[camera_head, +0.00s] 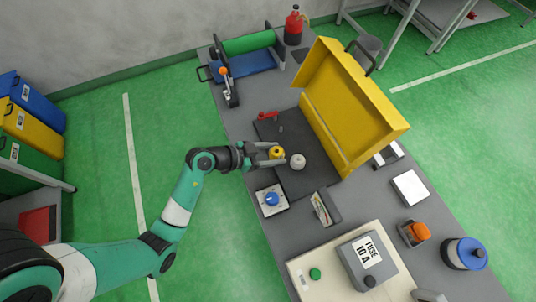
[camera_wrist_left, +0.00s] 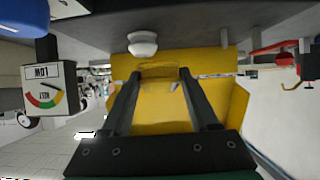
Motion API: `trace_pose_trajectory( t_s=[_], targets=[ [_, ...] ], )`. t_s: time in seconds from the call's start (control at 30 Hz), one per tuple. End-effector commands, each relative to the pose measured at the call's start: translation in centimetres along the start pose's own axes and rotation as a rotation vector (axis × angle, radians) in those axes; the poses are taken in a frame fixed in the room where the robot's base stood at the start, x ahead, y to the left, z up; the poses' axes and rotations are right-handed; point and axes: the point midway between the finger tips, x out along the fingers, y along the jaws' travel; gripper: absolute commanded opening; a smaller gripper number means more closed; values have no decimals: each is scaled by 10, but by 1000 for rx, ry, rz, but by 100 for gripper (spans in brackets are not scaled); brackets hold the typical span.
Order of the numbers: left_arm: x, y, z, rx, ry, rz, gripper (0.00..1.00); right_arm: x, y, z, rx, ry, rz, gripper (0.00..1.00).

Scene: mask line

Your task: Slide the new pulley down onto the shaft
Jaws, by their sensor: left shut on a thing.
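My left gripper (camera_head: 268,157) is shut on a small yellow-orange pulley (camera_head: 276,152) over the dark plate (camera_head: 316,180). In the left wrist view the pulley (camera_wrist_left: 158,70) sits between the two fingertips and blends with the yellow cover behind it. A pale round wheel (camera_head: 297,161) stands just right of the gripper; it also shows in the left wrist view (camera_wrist_left: 142,43). A short grey post (camera_head: 281,128), possibly the shaft, stands farther back on the plate and shows in the left wrist view (camera_wrist_left: 224,38), apart from the pulley. My right gripper is not in view.
An open yellow cover (camera_head: 350,105) stands along the plate's right side. A red handle (camera_head: 266,115) lies at the plate's back left. A blue knob (camera_head: 271,198) and a belt gauge (camera_wrist_left: 46,88) are close by. A grey fuse box (camera_head: 367,260) stands in front.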

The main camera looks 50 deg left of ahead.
Motion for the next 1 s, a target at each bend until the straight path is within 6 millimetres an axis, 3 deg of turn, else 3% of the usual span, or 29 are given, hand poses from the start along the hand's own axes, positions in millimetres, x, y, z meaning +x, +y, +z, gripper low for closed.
trace_pose_trajectory(
  t_s=[0.03,0.2,0.43,0.77,1.0],
  targets=[
    [4,-10,-12,-11,0,-18,5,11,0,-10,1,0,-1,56],
    [26,-49,-31,-53,0,-102,5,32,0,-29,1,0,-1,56],
    [49,-93,-46,-105,-4,-207,5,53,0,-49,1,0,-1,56],
    [56,-103,-42,-117,-6,-237,5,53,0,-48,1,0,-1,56],
    [66,-103,-23,-115,-7,-236,5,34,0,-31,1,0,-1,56]
  ],
)
